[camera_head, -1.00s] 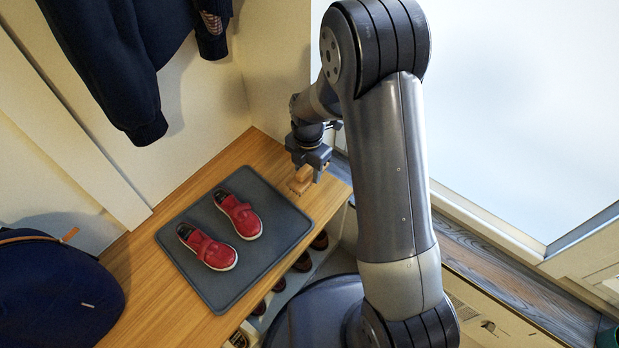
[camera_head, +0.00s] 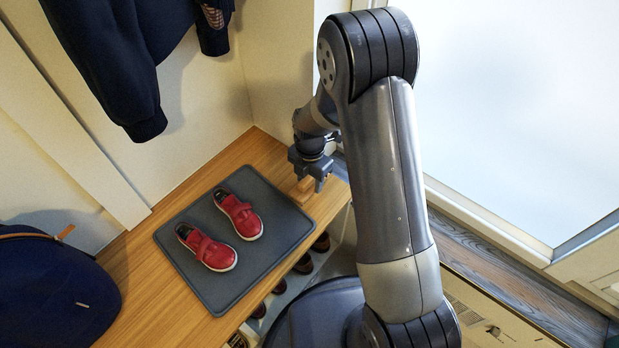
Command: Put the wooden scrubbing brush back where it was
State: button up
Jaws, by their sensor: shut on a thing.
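The wooden scrubbing brush (camera_head: 301,190) is at the right end of the wooden bench top, just beyond the right corner of the grey mat. My gripper (camera_head: 312,180) points down over it and is shut on it. The fingers and the arm's wrist hide part of the brush. It is low, at or close to the bench surface; I cannot tell whether it touches.
A grey mat (camera_head: 210,291) with a pair of red shoes (camera_head: 222,232) lies on the bench (camera_head: 150,262). A dark blue bag (camera_head: 52,295) sits at the left. A dark jacket (camera_head: 115,55) hangs above. Several shoes (camera_head: 304,264) stand in cubbies below.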

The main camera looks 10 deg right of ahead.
jog(key=o, duration=0.9)
jog(key=shift+r, duration=0.15)
jog(key=r+p, duration=0.1)
jog(key=r, duration=0.3)
jog(key=r+p, duration=0.1)
jog(key=r, duration=0.3)
jog(key=r+p, duration=0.2)
jog(key=r, duration=0.3)
jog(key=shift+w+d, duration=0.1)
jog(key=shift+w, duration=0.15)
jog(key=shift+f, duration=0.1)
jog(key=f+b, duration=0.1)
jog(key=f, duration=0.3)
jog(key=f+b, duration=0.1)
jog(key=f, duration=0.3)
jog(key=f+b, duration=0.2)
jog(key=f, duration=0.3)
jog(key=shift+s, duration=0.25)
jog(key=shift+r, duration=0.25)
